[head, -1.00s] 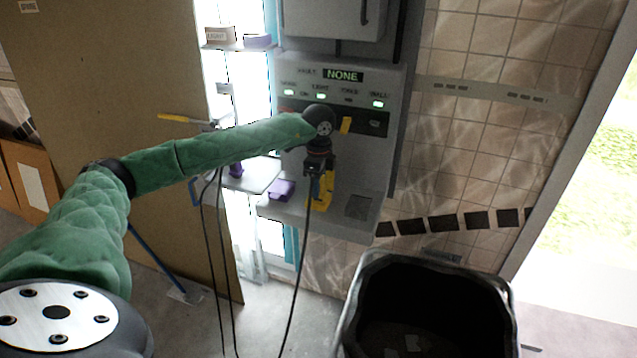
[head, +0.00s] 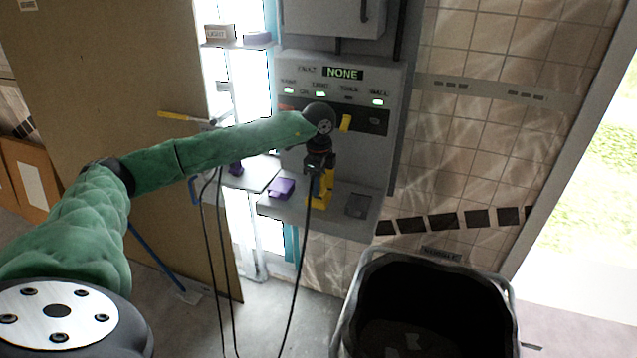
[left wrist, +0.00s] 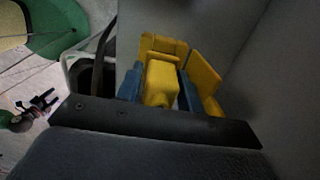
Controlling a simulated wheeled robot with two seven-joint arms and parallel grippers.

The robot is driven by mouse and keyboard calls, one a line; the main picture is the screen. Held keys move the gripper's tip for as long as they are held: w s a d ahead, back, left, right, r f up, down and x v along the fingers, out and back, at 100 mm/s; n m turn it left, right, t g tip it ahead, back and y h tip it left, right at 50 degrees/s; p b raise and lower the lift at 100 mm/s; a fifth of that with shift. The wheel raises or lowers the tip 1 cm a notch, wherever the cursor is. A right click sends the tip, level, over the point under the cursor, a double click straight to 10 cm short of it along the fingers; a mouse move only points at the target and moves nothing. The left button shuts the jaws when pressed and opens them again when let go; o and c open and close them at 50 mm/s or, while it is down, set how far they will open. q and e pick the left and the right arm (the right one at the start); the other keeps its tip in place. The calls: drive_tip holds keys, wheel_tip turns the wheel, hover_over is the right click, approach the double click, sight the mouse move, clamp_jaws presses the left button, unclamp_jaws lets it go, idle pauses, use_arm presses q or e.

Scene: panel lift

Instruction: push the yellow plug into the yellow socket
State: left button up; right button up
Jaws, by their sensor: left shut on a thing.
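My left gripper (head: 316,190) is at the lower front of the grey wall panel, above its ledge. In the left wrist view its blue fingers (left wrist: 160,92) are shut on the yellow plug (left wrist: 160,78), one on each side. The yellow socket (left wrist: 205,78) shows just beyond and to the right of the plug, with an upright yellow side piece. The plug's front end is close to the socket; I cannot tell how far in it sits. In the head view the yellow parts (head: 327,187) blend together beside the gripper. My right gripper is not in view.
The panel (head: 345,75) has a display reading NONE, several green lamps and a yellow lever (head: 346,123). A purple block (head: 281,187) lies on the ledge left of the gripper. Black cables (head: 297,270) hang below. A black bin (head: 430,290) stands in front at right.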

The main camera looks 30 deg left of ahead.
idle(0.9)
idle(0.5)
use_arm(q)
drive_tip(key=shift+f+b, duration=0.45)
drive_tip(key=shift+b, duration=0.1)
idle(0.4)
